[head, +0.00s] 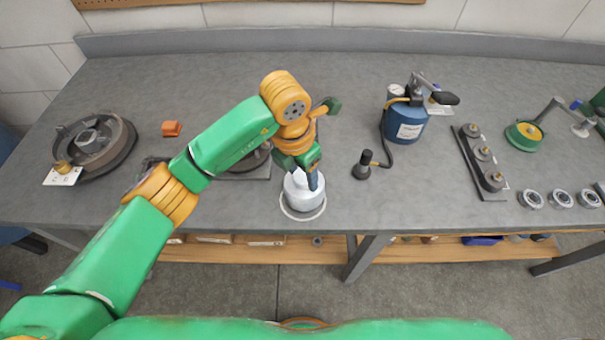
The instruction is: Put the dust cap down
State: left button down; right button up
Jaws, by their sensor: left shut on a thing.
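My left gripper (311,172) reaches down over the front middle of the bench. It is shut on a pale silver, rounded, cup-like piece, which looks like the dust cap (301,196). The fingers cover part of its upper right side. The cap is at a pale ring (303,215) on the bench near the front edge. I cannot tell whether its underside touches the surface. My right gripper is not in view.
A hub drum (122,155) stands at the left, with an orange block (171,128) near it. A blue canister (409,125) with a hose stands right of my gripper. A dark rack (480,158) and several bearing rings (531,199) lie farther right. The grey bench (400,215) is clear right of the cap.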

aim_at(295, 188)
pick_arm(q)
jog(key=shift+a+f+p, duration=0.1)
jog(key=shift+f+p, duration=0.2)
jog(key=shift+f, duration=0.65)
jog(key=shift+f+b, duration=0.15)
jog(key=shift+b, duration=0.15)
jog(key=shift+c, duration=1)
grip_release()
jog(key=shift+s, duration=0.1)
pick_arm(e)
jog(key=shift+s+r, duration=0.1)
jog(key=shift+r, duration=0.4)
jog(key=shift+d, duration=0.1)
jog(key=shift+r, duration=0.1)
pick_arm(q)
jog(key=shift+r, duration=0.4)
notch_tip(295, 188, up, 11)
jog(key=s+a+b, duration=0.1)
jog(key=shift+r+b, duration=0.2)
jog(key=shift+b, duration=0.2)
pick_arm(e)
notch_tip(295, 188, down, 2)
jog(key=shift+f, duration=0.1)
